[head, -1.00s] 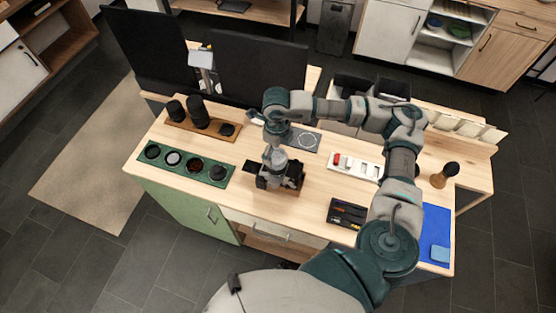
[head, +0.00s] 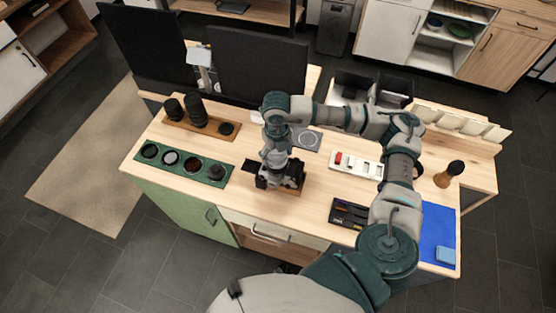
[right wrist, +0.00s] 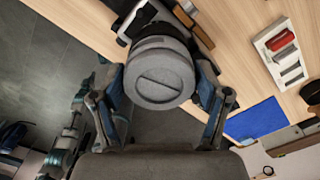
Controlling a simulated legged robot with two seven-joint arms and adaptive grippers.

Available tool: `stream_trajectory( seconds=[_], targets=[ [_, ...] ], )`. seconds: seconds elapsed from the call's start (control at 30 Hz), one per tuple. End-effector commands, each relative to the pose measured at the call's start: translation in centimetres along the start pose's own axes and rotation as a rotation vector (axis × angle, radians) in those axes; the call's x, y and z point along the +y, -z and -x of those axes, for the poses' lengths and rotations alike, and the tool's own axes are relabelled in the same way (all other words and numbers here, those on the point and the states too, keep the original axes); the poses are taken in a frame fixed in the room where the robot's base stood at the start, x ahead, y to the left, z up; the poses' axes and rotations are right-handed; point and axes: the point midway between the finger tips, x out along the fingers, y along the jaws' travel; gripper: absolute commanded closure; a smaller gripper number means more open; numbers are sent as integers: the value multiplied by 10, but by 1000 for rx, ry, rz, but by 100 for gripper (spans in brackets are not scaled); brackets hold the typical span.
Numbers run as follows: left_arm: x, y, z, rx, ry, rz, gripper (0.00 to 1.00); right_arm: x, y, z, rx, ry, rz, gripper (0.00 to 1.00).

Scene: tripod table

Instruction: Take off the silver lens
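The camera (head: 268,181) sits on a small wooden block (head: 297,187) at the middle of the table. In the right wrist view the silver lens (right wrist: 158,78) shows as a grey round front with a dark line across it, in front of the dark camera body. My right gripper (head: 272,162) is right at the camera. In the right wrist view its two fingers (right wrist: 161,88) stand apart, one on each side of the lens. I cannot tell whether they touch it. My left gripper is not in view.
A green tray (head: 180,178) with several round caps lies left. Behind it, dark lenses stand on a wooden holder (head: 213,132). A white tray (head: 344,168) with a red item, a black case (head: 347,213) and a blue mat (head: 438,230) lie right. The table front is bare.

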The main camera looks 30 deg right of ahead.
Motion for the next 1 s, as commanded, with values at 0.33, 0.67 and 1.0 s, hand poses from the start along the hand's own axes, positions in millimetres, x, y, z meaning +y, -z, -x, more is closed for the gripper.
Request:
stream_trajectory(
  seconds=[0.33,0.67,1.0],
  targets=[
    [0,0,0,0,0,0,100,-1,0,-1,2,3,0,67],
    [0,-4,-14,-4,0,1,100,0,0,-3,2,2,181,67],
    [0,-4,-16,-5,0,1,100,0,1,-2,5,3,263,67]
  ],
)
